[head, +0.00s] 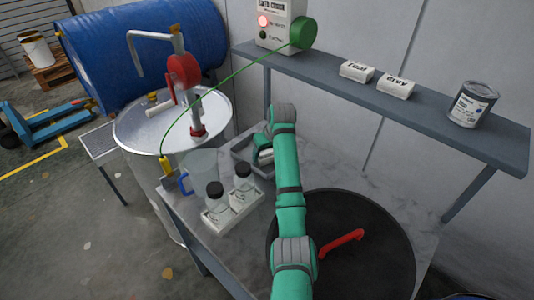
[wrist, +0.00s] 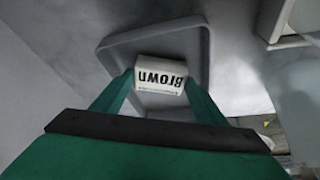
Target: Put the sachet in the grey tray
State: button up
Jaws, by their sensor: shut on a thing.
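My gripper (wrist: 161,88) is shut on a white sachet (wrist: 160,75) marked BROWN, with one finger at each side of it. In the wrist view the sachet shows against the inside of the grey tray (wrist: 206,50). I cannot tell whether it touches the tray floor. In the head view the grey tray (head: 239,157) is on the metal table beyond the bottles, and my gripper (head: 263,152) is over it. Only a small pale part of the sachet shows there, and my arm hides part of the tray.
A rack with two bottles (head: 232,212) and a jug (head: 202,172) stand left of the tray. A large black tub (head: 385,262) with a red handle is at the right. The shelf above holds white packets marked Teal (head: 356,71) and Grey (head: 396,86), and a can (head: 472,104).

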jog(key=shift+f, duration=0.15)
jog(key=o, duration=1.1)
jog(key=shift+o, duration=0.2)
jog(key=v, duration=1.2)
jog(key=shift+r, duration=0.2)
jog(key=shift+f, duration=0.1)
